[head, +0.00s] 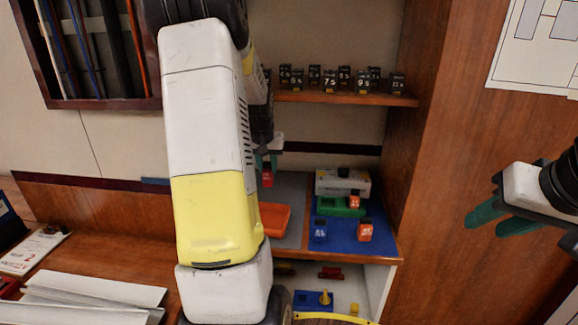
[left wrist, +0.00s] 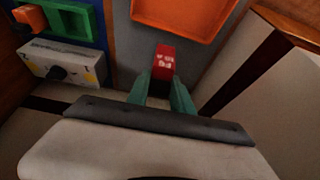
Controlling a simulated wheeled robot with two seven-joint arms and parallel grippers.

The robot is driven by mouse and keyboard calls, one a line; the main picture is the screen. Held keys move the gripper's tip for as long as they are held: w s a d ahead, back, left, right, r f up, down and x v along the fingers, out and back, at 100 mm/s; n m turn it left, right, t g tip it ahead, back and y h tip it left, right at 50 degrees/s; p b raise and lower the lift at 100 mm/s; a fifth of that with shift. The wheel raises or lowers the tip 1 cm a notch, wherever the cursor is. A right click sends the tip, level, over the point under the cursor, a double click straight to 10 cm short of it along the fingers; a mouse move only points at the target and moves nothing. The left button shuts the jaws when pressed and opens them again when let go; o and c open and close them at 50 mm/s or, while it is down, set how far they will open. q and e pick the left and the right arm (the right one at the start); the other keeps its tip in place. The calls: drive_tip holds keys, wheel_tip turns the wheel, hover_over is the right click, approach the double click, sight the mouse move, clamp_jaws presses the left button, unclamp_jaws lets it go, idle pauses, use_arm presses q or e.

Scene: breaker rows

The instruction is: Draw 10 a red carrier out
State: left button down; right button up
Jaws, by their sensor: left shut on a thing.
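A small red carrier (head: 267,179) with white marking hangs at my left gripper (head: 266,160), above the grey surface beside the orange tray. In the left wrist view the red carrier (left wrist: 164,60) sits between the green fingertips of my left gripper (left wrist: 163,88), which is shut on it. Its marking is too small to read surely. An orange-red carrier (head: 365,232) and a blue carrier (head: 320,231) stand on the blue mat (head: 342,244). Another orange-red piece (head: 354,202) is at the green tray (head: 330,206). My right gripper (head: 484,227) is open and empty at the right.
A white box with a dark knob (head: 342,184) stands behind the green tray. The orange tray (head: 275,219) is partly hidden by my left arm. Several black numbered pieces (head: 330,80) stand on the shelf (head: 345,98) above. A wooden side panel rises at the right.

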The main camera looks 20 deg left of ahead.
use_arm(q)
drive_tip(key=shift+r, duration=1.2)
drive_tip(key=shift+d, duration=0.1)
